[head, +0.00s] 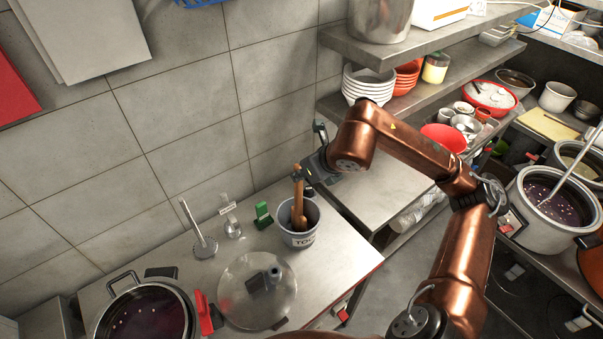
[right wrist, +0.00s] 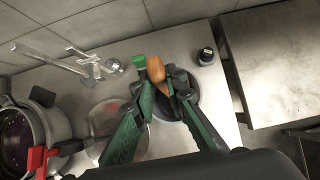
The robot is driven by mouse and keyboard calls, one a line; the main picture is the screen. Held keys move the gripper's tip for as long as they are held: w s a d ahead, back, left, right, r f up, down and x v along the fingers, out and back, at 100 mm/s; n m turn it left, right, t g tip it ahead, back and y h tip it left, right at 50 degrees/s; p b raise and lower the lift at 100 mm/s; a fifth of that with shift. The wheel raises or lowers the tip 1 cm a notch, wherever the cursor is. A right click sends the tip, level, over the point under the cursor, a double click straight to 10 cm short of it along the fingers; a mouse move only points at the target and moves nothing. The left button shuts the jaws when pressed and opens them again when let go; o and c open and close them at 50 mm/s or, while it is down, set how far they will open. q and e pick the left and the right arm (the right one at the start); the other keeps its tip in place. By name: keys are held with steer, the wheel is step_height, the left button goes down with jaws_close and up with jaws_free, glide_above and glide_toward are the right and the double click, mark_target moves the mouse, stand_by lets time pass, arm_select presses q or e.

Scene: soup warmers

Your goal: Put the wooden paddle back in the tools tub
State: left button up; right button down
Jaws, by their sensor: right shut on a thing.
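The wooden paddle (head: 298,207) is upright, its lower part within the mouth of the grey tools tub (head: 299,239). I cannot tell whether it touches the bottom. My right gripper (head: 299,174) is above the tub, shut on the paddle's upper part. In the right wrist view, the green fingers of my right gripper (right wrist: 160,74) lie on both sides of the paddle (right wrist: 156,69). The tub's dark mouth (right wrist: 186,108) shows below, partly hidden by the fingers. My left gripper is in neither view.
A soup pot (head: 146,313) stands at the counter's front left. Crowded shelves (head: 415,62) are at right.

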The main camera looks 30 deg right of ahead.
steer(key=shift+f, duration=0.25)
stand_by(0.3)
steer(key=c, duration=1.8)
jaws_free()
steer(key=shift+c, duration=0.2)
steer(key=v, duration=1.2)
